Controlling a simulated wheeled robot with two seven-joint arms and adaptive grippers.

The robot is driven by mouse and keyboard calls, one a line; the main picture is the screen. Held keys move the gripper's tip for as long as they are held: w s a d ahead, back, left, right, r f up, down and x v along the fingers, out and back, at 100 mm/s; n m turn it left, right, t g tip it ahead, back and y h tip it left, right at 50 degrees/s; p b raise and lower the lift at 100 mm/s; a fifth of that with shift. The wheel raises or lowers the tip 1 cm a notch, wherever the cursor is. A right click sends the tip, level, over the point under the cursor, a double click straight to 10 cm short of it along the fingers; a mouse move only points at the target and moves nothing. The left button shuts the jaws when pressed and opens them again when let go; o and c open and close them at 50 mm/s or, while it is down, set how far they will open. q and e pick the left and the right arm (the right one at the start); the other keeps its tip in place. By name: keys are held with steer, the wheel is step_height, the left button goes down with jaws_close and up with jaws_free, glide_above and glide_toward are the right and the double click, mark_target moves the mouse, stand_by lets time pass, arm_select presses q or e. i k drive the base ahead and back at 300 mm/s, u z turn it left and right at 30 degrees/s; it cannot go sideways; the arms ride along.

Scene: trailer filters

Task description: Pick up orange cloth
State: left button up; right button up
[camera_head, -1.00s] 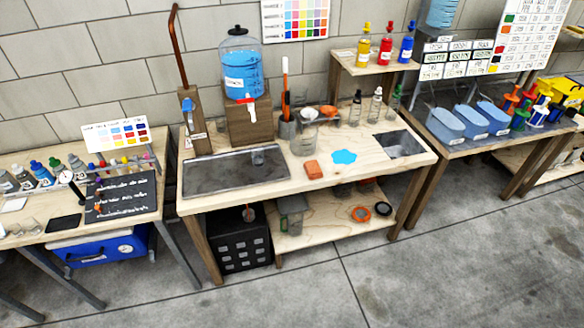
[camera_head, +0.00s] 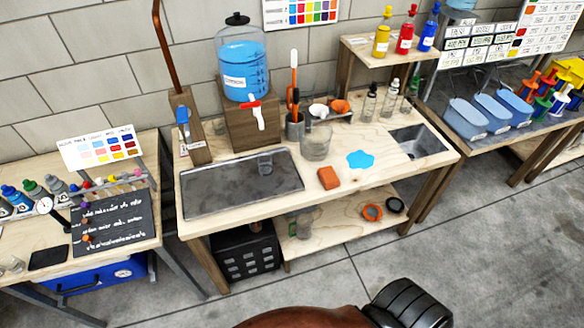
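A small orange block-shaped item (camera_head: 328,177) lies on the wooden middle table (camera_head: 228,224), left of a blue splash-shaped patch (camera_head: 360,159). It could be a folded cloth or a sponge; I cannot tell which. Another small orange item (camera_head: 340,106) sits farther back beside a white funnel-like piece. Its material is too small to tell. Neither of my grippers shows in the head view. A rounded brown shape and a black ribbed shape show at the bottom edge, with no fingers visible.
A dark metal tray (camera_head: 242,185) lies on the table's left side, with a blue water dispenser (camera_head: 241,62) behind. A clear beaker (camera_head: 317,142) stands just behind the orange block. The floor in front is mostly clear.

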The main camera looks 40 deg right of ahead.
mark_target(327, 175)
steer(key=u, duration=0.05)
steer(key=i, duration=0.7)
steer(key=z, duration=0.7)
steer(key=i, duration=0.7)
steer(key=z, duration=0.6)
